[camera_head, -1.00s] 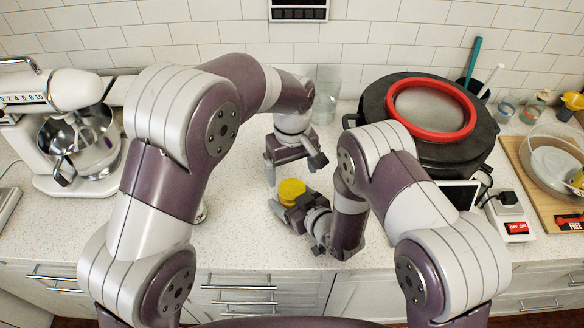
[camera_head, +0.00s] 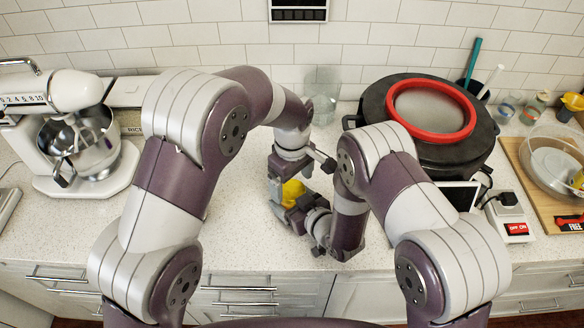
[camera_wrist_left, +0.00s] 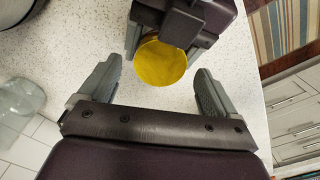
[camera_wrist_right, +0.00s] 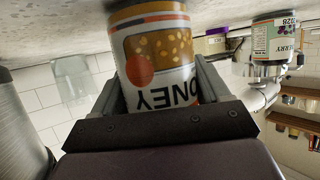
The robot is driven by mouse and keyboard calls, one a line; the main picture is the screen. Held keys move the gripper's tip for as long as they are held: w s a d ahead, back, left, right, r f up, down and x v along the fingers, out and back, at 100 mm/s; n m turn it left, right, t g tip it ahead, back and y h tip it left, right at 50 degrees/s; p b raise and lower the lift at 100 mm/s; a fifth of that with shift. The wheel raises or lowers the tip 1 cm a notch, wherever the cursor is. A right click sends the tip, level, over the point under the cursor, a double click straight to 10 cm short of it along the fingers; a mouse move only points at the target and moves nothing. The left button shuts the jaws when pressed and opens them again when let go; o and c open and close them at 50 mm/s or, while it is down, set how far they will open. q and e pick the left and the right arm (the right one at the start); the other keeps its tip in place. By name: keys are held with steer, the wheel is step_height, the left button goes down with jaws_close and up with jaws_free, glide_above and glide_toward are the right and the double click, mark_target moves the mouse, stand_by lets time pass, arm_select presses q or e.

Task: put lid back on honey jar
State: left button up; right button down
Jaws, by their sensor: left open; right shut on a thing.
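The honey jar (camera_wrist_right: 160,60) is in my right gripper (camera_head: 303,215), whose fingers close on both its sides; it stands upright, as its label appears upside down in the inverted right wrist view. The round yellow lid (camera_wrist_left: 160,62) shows at the jar's top, and partly in the head view (camera_head: 292,190). Whether it is fully seated I cannot tell. My left gripper (camera_head: 284,185) is right above it, open, fingers pointing down. In the left wrist view its fingers lie on either side of the lid, with gaps, not touching it.
A glass jar (camera_head: 322,95) stands behind the left gripper. A dark pot with a red-rimmed lid (camera_head: 432,105) stands to the right, close to the right arm. A stand mixer (camera_head: 85,145) is at the left.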

arm_select(q)
steer(key=shift+f, duration=0.95)
steer(key=c, duration=1.1)
steer(key=m, duration=0.6)
steer(key=o, duration=1.2)
steer(key=shift+c, duration=0.2)
steer(key=shift+r, duration=2.3)
